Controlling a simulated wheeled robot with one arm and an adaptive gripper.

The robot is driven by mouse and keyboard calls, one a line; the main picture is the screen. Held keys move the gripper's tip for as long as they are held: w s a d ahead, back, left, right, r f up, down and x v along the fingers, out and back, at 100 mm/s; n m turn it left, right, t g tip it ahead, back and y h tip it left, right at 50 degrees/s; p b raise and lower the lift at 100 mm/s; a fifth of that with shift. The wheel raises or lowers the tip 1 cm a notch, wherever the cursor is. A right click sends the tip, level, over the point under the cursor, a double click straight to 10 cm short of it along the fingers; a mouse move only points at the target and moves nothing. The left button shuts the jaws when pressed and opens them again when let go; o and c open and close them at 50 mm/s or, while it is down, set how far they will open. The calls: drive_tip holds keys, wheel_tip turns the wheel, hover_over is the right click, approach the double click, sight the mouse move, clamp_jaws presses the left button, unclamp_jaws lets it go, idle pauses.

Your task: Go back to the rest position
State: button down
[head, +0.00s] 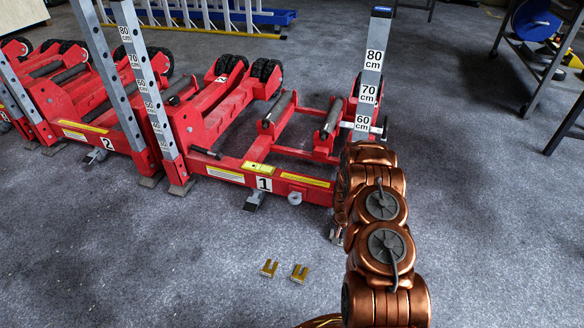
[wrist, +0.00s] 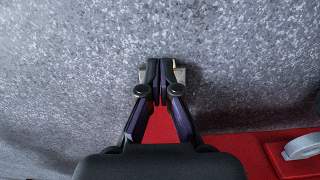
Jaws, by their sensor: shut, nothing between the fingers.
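My gripper (wrist: 160,75) is shut and empty in the wrist view, its dark fingertips together above the grey carpet. A small pale metal piece (wrist: 180,74) shows behind the fingertips, mostly hidden by them; I cannot tell if they touch it. In the head view my copper arm reaches forward at the right, beside the red trolley jack (head: 232,162) marked 1. The gripper is hidden there behind the arm. Red jack frame (wrist: 285,150) also shows at the lower right of the wrist view, with a pale round part (wrist: 302,147).
A jack marked 2 (head: 95,141) stands left of jack 1. A measuring post (head: 371,70) rises just behind my arm. Two small brass brackets (head: 269,268) lie on the floor in front. A metal rack (head: 533,75) stands at the back right. The front-left carpet is clear.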

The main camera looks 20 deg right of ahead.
drive_tip(key=w+a+r+n+p, duration=0.1)
drive_tip(key=a+r+p, duration=0.35)
drive_tip(key=r, duration=0.85)
drive_tip(key=a+r+n+p, duration=0.1)
drive_tip(key=a+r+p, duration=0.3)
drive_tip(key=r, duration=1)
drive_tip(key=s+a+r+n+p, duration=0.1)
drive_tip(key=s+a+r+p, duration=0.15)
drive_tip(key=r, duration=0.55)
drive_tip(key=s+a+r+p, duration=0.2)
drive_tip(key=r+p, duration=0.2)
drive_tip(key=r, duration=0.5)
drive_tip(key=s+a+r+n+p, duration=0.1)
drive_tip(key=s+a+r+p, duration=0.2)
drive_tip(key=r, duration=0.5)
drive_tip(key=s+a+r+n+p, duration=0.1)
drive_tip(key=s+a+r+p, duration=0.2)
drive_tip(key=s+r+p, duration=0.3)
drive_tip(key=s+a+r+n+g+p, duration=0.1)
drive_tip(key=s+r+p, duration=0.5)
drive_tip(key=s+r, duration=0.7)
drive_tip(key=s+a+r+n+p, duration=0.2)
drive_tip(key=s+a+r+p, duration=0.4)
drive_tip(key=s+r, duration=0.4)
drive_tip(key=shift+r+g+p, duration=0.35)
drive_tip(key=shift+r+g, duration=0.05)
drive_tip(key=shift+r, duration=2)
drive_tip(key=c, duration=1.9)
unclamp_jaws()
